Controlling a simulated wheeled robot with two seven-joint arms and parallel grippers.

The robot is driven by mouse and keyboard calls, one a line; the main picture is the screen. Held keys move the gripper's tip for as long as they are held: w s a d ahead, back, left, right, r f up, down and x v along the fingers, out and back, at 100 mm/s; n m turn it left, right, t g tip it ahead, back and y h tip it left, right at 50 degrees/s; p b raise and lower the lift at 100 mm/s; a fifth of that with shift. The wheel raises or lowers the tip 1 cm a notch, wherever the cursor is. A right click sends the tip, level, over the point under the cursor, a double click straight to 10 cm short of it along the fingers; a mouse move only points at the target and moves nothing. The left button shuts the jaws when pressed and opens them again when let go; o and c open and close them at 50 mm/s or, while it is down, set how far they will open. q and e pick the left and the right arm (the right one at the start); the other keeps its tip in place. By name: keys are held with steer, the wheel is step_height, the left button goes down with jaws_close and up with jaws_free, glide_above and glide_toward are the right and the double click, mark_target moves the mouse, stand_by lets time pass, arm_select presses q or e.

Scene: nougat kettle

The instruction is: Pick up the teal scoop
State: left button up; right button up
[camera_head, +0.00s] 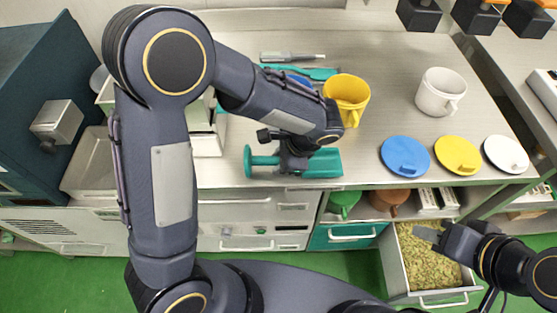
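The teal scoop (325,163) lies on the steel counter near its front edge, with its handle (262,160) to the left. My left gripper (293,165) is right over the scoop, where handle and body meet. The wrist hides most of its fingers, so I cannot tell whether they are closed on the scoop. My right gripper (430,235) is at the lower right, over an open drawer (393,265) of yellow-green granules. Its finger opening is not clear.
A yellow mug (348,94) stands just behind my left wrist, and a white mug (438,92) further right. Blue (405,155), yellow (458,154) and white (506,153) lids lie along the front right. A teal utensil (318,73) lies at the back.

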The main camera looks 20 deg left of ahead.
arm_select(q)
jaws_close()
steer(key=shift+r, duration=0.2)
steer(key=shift+r, duration=0.3)
step_height(320, 180, up, 2)
steer(key=shift+r, duration=0.15)
steer(key=s+d+r+p, duration=0.2)
steer(key=s+d+r, duration=0.2)
steer(key=r, duration=0.3)
steer(key=s+d+r+p, duration=0.2)
steer(key=s+d+r, duration=0.3)
steer(key=d+r, duration=0.1)
steer(key=shift+s+d+r, duration=0.2)
steer(key=shift+r, duration=0.7)
